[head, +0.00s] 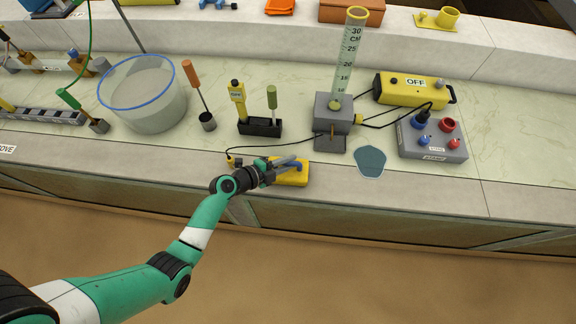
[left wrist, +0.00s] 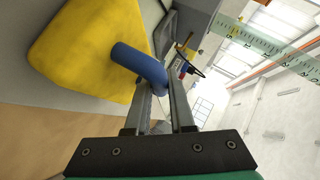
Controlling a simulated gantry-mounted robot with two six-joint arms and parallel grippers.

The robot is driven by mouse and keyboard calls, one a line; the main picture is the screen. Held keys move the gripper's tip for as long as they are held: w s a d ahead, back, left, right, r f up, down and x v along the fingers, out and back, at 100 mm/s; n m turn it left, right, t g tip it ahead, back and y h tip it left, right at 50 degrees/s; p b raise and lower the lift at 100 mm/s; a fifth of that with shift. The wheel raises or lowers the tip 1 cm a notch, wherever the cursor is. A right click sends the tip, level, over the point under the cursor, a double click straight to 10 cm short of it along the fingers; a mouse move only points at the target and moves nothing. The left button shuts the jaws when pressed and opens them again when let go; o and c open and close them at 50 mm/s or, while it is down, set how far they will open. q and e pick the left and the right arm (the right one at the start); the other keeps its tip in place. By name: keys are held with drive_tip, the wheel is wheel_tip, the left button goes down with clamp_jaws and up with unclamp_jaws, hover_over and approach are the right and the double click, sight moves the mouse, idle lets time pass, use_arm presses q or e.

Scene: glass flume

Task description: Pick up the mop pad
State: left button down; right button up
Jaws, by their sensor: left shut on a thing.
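The mop pad (head: 294,178) is a yellow block with a blue handle, on or just above the grey front ledge of the bench in the head view. It fills the upper left of the left wrist view (left wrist: 75,50). My left gripper (head: 291,164) comes in from the left and is shut on the blue handle (left wrist: 138,62). The fingers hide part of the handle. I cannot tell whether the pad touches the ledge. My right gripper is not in view.
A black holder (head: 260,128) with upright tools stands behind. A grey block (head: 333,112) with a measuring tube (head: 349,50) stands behind right. A blue-grey flat patch (head: 370,161) lies to the right, before a grey control box (head: 432,140). A cable crosses behind the gripper.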

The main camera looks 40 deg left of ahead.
use_arm(q)
wheel_tip(320, 180, up, 4)
drive_tip(key=shift+f+p, duration=0.25)
drive_tip(key=shift+p, duration=0.45)
drive_tip(key=s+d+r+p, duration=0.4)
drive_tip(key=s+d+r, duration=0.3)
drive_tip(key=s, duration=0.5)
wheel_tip(320, 180, up, 2)
drive_tip(key=shift+d+r+p, duration=0.15)
drive_tip(key=shift+r+p, duration=0.1)
drive_tip(key=shift+p, duration=0.05)
